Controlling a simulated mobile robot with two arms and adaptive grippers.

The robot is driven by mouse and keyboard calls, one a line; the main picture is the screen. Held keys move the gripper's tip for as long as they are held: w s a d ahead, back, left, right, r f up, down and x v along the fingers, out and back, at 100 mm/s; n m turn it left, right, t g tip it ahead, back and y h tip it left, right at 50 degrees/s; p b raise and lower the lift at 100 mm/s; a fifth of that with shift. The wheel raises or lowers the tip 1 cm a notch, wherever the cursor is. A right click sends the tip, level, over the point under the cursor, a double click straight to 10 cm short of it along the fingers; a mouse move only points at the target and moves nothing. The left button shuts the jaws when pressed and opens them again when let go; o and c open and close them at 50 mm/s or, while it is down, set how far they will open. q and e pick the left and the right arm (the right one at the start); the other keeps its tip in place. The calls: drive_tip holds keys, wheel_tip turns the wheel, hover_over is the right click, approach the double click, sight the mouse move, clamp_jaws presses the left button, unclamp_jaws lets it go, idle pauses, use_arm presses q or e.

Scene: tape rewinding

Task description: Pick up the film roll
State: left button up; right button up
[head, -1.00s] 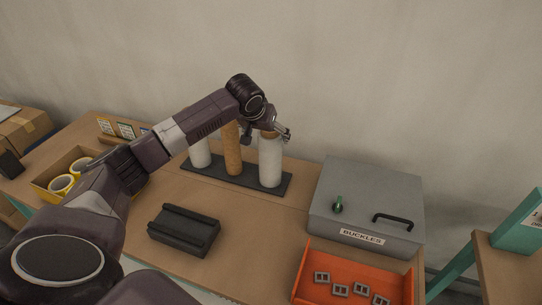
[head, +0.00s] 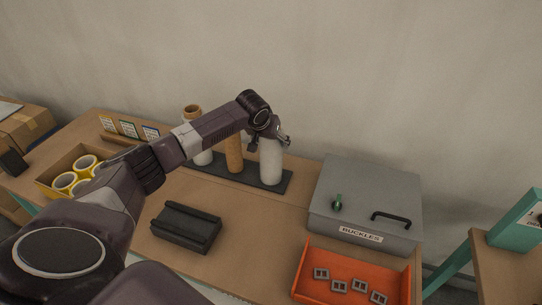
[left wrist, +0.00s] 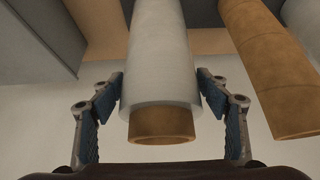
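The film roll, a white cylinder (head: 271,166) with a brown core, stands upright at the right end of a dark base (head: 281,185). In the left wrist view the white roll (left wrist: 158,55) fills the middle, with its core end (left wrist: 161,126) toward my palm. My left gripper (head: 277,137) is at the top of this roll. It is open, with one finger on each side of the roll and a gap showing beside each. A brown roll (head: 234,154) and another white roll (head: 203,157) stand on the same base. My right gripper is out of view.
A grey buckles box (head: 368,195) stands right of the rolls, with an orange tray (head: 318,291) of buckles before it. A black block (head: 186,227) lies in front. A box of yellow tape rolls (head: 88,163) is at left. The wall is behind.

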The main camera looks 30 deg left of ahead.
use_arm(q)
drive_tip(key=c, duration=1.5)
drive_tip(key=shift+w+r, duration=0.1)
drive_tip(key=shift+c, duration=0.9)
